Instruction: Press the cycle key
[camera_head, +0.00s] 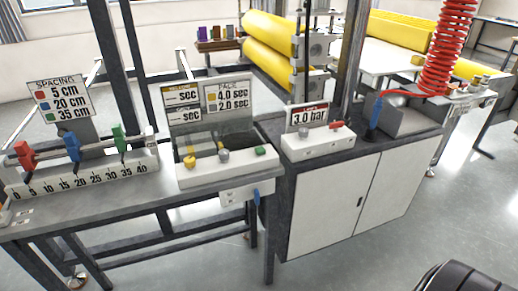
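The middle control box (222,174) stands on the front table, with a yellow knob (190,161), a grey knob (223,155) and a green key (262,150) on top. No label legible here names the cycle key, so I cannot tell for certain which control it is. A panel with "PACE" and "sec" readings (226,97) stands behind this box. Another box (318,144), with a grey knob (305,131) and a red lever (337,125), sits to its right under a "3.0 bar" sign (309,117).
A scale rail (82,181) with red, blue and green sliders lies left, under a "SPACING" sign (58,98). A white cabinet (330,203) stands right of the table. Yellow rollers (270,60) and a red coiled hose (447,45) are behind. Front floor looks clear.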

